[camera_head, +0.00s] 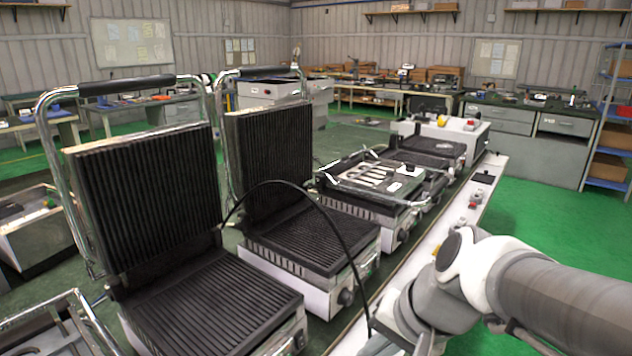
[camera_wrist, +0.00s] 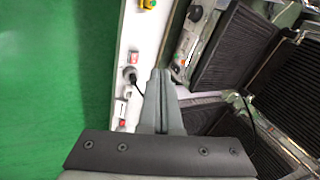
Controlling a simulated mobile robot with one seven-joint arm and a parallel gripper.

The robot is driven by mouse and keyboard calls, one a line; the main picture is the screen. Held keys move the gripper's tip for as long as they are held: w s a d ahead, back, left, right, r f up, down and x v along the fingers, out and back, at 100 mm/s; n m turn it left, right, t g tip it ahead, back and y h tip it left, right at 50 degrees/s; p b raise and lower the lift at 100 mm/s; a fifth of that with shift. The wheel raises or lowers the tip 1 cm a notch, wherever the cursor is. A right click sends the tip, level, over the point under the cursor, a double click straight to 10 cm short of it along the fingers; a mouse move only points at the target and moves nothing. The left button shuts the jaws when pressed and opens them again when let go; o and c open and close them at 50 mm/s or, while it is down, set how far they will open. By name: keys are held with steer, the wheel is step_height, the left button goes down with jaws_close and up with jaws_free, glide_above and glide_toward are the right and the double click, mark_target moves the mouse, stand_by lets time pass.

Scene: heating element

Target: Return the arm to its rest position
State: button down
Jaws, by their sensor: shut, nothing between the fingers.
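My arm (camera_head: 540,285) reaches in from the right edge of the head view and bends down at the white-and-grey joint. My gripper is not clearly seen there. In the wrist view my gripper (camera_wrist: 160,75) has its two grey fingers together, with nothing between them. It is over the edge of the white strip (camera_wrist: 148,48), beside the contact grills. A black plug (camera_wrist: 130,74) with a cable is on the strip just left of the fingertips; whether they touch cannot be told.
Two contact grills stand open, one at front left (camera_head: 200,310) and one behind it (camera_head: 315,240). A black cable (camera_head: 345,240) arches across them to the strip. Further grills (camera_head: 375,180) stand beyond. Green floor (camera_head: 545,210) is clear at right.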

steer(key=s+d+r+n+t+h, duration=0.2)
steer(key=s+d+r+n+h, duration=0.25)
steer(key=d+r+n, duration=0.2)
step_height(320, 180, up, 13)
steer(key=m+p, duration=0.1)
steer(key=p, duration=1.4)
steer(key=shift+s+r+y, duration=0.2)
steer(key=shift+s+y, duration=0.1)
steer(key=shift+y, duration=0.05)
steer(key=shift+a, duration=0.1)
